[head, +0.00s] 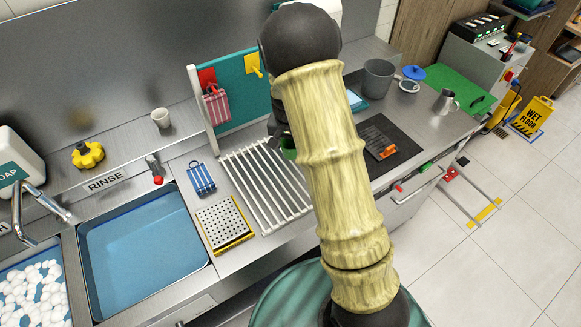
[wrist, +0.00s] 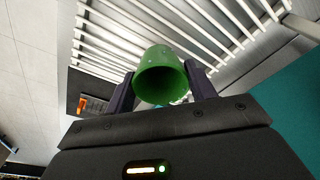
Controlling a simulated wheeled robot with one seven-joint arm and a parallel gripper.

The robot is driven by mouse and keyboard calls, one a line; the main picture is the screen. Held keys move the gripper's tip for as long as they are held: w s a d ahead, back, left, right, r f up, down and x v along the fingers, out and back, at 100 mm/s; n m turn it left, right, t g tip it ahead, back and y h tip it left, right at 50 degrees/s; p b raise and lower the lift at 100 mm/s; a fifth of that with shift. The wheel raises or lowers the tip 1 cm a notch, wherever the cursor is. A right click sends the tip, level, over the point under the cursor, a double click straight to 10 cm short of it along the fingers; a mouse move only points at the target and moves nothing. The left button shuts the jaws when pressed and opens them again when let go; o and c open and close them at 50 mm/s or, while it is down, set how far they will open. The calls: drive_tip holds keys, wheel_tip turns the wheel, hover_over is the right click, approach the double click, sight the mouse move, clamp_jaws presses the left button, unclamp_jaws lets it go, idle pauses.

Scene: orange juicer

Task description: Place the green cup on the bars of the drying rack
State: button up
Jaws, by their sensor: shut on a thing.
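The green cup (wrist: 161,80) is held between the two fingers of my gripper (wrist: 161,88) in the wrist view, with its open mouth facing the camera. In the head view only a small part of the cup (head: 288,147) shows beside my arm, which hides most of my gripper. The drying rack (head: 262,187) has white bars and lies on the counter, its right part behind my arm. The rack's bars (wrist: 120,30) also show beyond the cup in the wrist view. The cup is at the rack's far right side in the head view; I cannot tell whether it touches the bars.
A teal board (head: 234,95) with hooks and a red striped cloth stands behind the rack. The rinse basin (head: 144,240) is further left. A dark mat (head: 392,150) lies right.

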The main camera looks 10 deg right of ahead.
sight(290, 154)
drive_tip(key=shift+f+p, duration=0.55)
drive_tip(key=shift+f, duration=1.8)
drive_tip(key=shift+f, duration=0.1)
drive_tip(key=shift+f+p, duration=0.75)
drive_tip(key=shift+f, duration=1.25)
drive_tip(key=shift+f, duration=0.2)
drive_tip(key=o, duration=1)
drive_tip(key=shift+r, duration=0.1)
drive_tip(key=r+b, duration=0.1)
drive_tip(key=r, duration=0.3)
drive_tip(key=s+r+b, duration=0.1)
drive_tip(key=r, duration=0.3)
drive_tip(key=r+b, duration=0.2)
drive_tip(key=r, duration=0.2)
drive_tip(key=shift+s+a, duration=0.35)
drive_tip(key=shift+a, duration=0.05)
